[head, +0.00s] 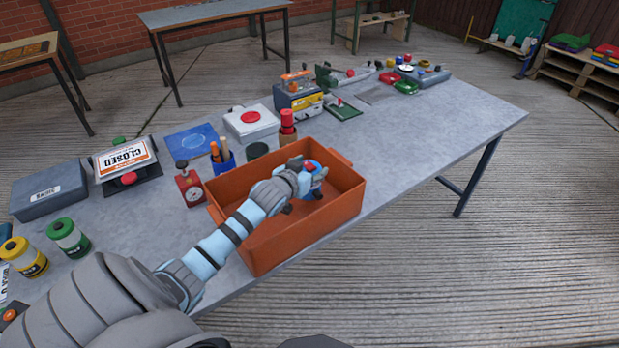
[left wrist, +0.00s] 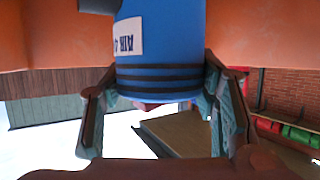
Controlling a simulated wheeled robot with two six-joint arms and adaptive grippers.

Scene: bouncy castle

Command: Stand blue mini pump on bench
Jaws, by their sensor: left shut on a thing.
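The blue mini pump (head: 319,170) is at the right inner side of the orange crate (head: 265,249), partly hidden by my left gripper (head: 306,187). In the left wrist view the pump (left wrist: 160,50) is a blue cylinder with black bands and a white label whose letters show upside down. My left gripper (left wrist: 160,110) is shut on it, with one finger on each side. The crate stands on the grey bench (head: 440,125). I cannot tell whether the pump touches the crate floor. My right gripper is not in view.
A red timer-like box (head: 190,187), a blue cup of tools (head: 223,160) and a dark green cup (head: 257,151) stand close behind the crate. A white box with a red button (head: 250,120) is farther back. The bench right of the crate is clear.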

